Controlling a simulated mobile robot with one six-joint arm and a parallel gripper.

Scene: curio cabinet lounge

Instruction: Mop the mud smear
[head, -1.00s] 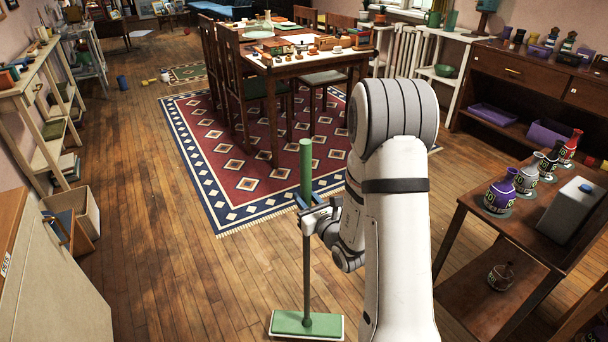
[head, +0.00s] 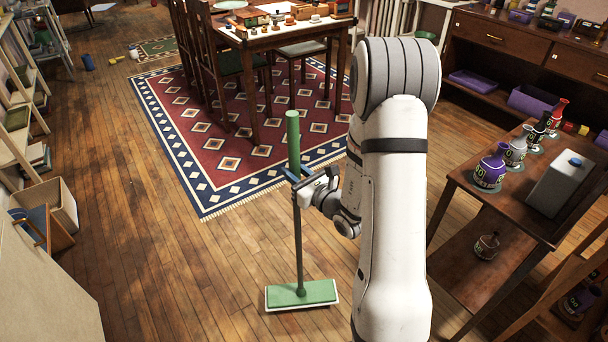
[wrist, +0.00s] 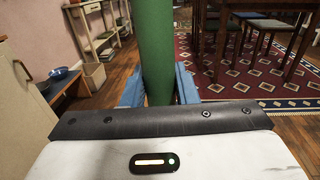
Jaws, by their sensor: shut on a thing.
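A mop stands nearly upright in front of me. It has a green upper handle (head: 293,140), a dark lower pole (head: 298,245) and a flat green head (head: 302,294) with a pale edge, low over or on the wooden floor; I cannot tell if it touches. In the wrist view, the green handle (wrist: 156,50) stands between the blue fingers of my gripper (wrist: 158,88). I cannot make out a distinct mud smear; the wooden floor (head: 165,270) shows only uneven dark patches.
A patterned red and blue rug (head: 205,150) lies ahead under a dining table (head: 285,37) and chairs. A brown side table (head: 480,205) with several bottles stands at right. An open box (head: 62,205) and shelves line the left. The floor left of the mop is clear.

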